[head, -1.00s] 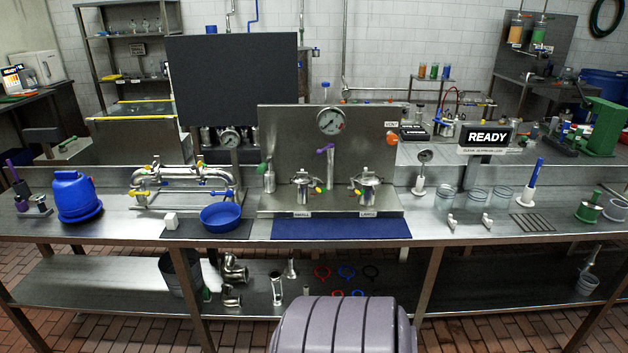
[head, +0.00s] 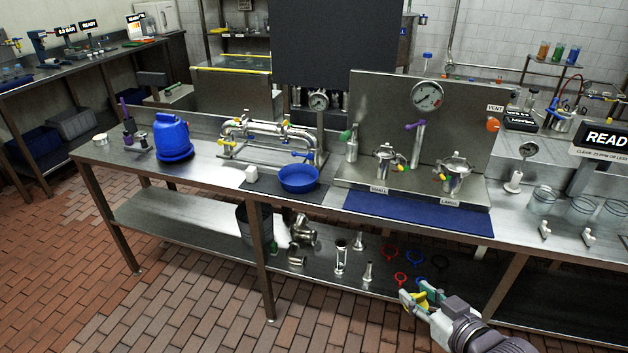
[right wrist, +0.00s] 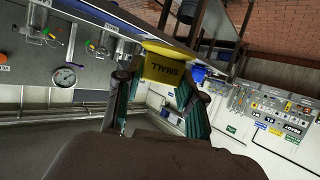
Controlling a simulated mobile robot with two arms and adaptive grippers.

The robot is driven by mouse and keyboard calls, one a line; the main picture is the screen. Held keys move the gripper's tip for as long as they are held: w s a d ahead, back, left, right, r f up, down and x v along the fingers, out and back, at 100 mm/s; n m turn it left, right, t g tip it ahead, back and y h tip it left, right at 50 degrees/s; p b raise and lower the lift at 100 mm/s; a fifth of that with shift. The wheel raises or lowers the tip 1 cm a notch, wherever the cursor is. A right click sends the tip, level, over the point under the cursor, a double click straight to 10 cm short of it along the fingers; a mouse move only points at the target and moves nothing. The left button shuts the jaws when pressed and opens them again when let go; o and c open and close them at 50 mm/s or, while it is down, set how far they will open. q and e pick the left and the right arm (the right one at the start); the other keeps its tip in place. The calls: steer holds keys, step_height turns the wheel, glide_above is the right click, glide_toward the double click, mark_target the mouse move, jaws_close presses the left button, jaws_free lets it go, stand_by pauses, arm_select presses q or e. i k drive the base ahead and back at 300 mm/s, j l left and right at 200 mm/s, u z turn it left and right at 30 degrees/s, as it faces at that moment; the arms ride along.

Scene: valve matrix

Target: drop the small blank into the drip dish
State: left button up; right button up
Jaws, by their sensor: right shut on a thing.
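My right gripper (head: 417,299) is low in the head view, in front of the bench. It is shut on the small blank (right wrist: 165,68), a yellow piece marked SMALL. In the right wrist view the piece sits between the two fingertips, its label upside down. The drip dish, which I take to be the round blue bowl (head: 299,179), stands on a dark mat on the bench, up and left of the gripper and well apart from it. The bowl looks empty from here. My left gripper is not in view.
The steel valve panel (head: 380,110) and a blue mat (head: 410,213) are to the right. A blue jug (head: 172,137) stands at left. The lower shelf holds fittings and coloured rings.

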mark_target(304, 183)
steer(key=i+j+z, duration=0.1)
steer(key=i+j, duration=0.45)
steer(key=i, duration=0.15)
steer(key=i+j, duration=0.6)
steer(key=i+l+z, duration=0.05)
steer(key=i, duration=0.1)
